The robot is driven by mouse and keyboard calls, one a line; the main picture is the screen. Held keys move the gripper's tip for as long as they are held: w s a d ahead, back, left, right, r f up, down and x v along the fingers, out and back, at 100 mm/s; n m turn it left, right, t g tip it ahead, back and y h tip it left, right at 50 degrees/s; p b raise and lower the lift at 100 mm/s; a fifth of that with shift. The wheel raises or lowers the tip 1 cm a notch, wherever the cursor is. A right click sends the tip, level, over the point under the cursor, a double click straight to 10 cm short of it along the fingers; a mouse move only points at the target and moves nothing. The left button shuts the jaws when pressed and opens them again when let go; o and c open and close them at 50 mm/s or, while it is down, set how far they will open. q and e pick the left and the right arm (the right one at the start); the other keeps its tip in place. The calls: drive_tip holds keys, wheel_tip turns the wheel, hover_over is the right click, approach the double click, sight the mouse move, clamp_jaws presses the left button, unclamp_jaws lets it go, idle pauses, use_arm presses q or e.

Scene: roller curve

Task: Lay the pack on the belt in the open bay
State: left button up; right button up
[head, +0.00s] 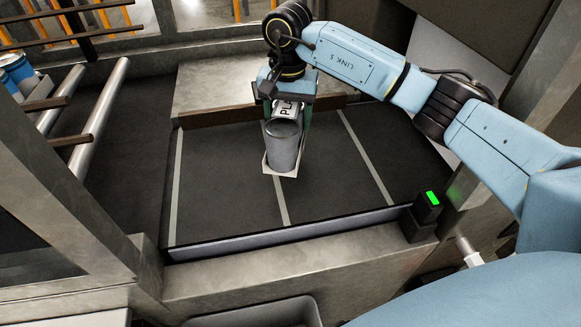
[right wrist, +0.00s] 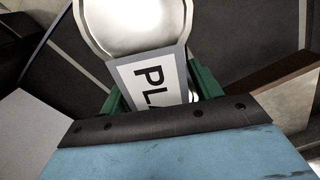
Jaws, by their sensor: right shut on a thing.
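My left gripper is out of view.
A metal frame edge (head: 285,275) runs along the belt's near side, and a brown rail (head: 222,115) along its far side. A small black post with a green light (head: 432,199) stands at the right.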

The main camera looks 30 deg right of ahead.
drive_tip(key=shift+w+d+r, duration=0.2)
drive_tip(key=shift+w+d, duration=0.1)
drive_tip(key=shift+d, duration=0.05)
drive_tip(key=shift+d+f, duration=0.1)
drive_tip(key=shift+f, duration=0.25)
drive_tip(key=shift+w+f+p, duration=0.1)
drive_tip(key=shift+f+p, duration=0.2)
drive_tip(key=shift+f, duration=4.2)
drive_tip(key=shift+f, duration=0.15)
drive_tip(key=o, duration=1.8)
drive_tip(key=shift+c, duration=0.2)
wheel_tip(320, 180, up, 12)
drive_tip(key=shift+r, duration=0.1)
